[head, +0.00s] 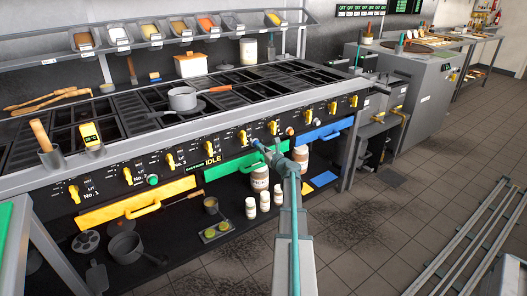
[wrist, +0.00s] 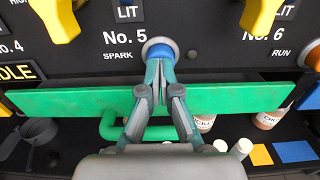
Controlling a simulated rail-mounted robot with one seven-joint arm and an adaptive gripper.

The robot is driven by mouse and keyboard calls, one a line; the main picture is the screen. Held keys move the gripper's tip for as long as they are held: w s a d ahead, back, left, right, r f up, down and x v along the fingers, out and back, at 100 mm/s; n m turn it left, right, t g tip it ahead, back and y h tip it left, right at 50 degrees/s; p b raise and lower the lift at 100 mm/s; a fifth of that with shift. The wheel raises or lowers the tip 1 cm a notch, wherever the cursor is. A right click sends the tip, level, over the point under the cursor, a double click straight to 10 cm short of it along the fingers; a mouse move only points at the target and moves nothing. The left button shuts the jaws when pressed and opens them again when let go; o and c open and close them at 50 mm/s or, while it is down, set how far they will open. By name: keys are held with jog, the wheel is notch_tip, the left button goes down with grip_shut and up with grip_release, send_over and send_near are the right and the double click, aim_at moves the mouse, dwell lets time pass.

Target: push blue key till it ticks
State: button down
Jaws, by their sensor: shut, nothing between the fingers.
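The blue key (wrist: 160,48) is a round push button in a pale grey ring on the black panel, beside the label "No. 5 SPARK". In the head view the blue key (head: 256,143) shows just beyond my fingertips. My gripper (wrist: 158,70) is shut and empty, its fingertips pointing at the panel and overlapping the lower part of the key. I cannot tell whether they touch it or whether it is pressed in. In the head view my gripper (head: 270,152) reaches the panel front above the green handle bar (head: 228,165).
Yellow knobs (wrist: 57,18) flank the key above. The green bar (wrist: 70,101) runs close below my fingers. A "No. 6 RUN" button (wrist: 313,55) is at the right. A display reading IDLE (head: 212,159) is to the left. Jars (head: 260,178) stand on the lower shelf.

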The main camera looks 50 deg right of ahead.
jog(key=shift+x, duration=1)
jog(key=shift+s, duration=0.1)
jog(key=v, duration=1.4)
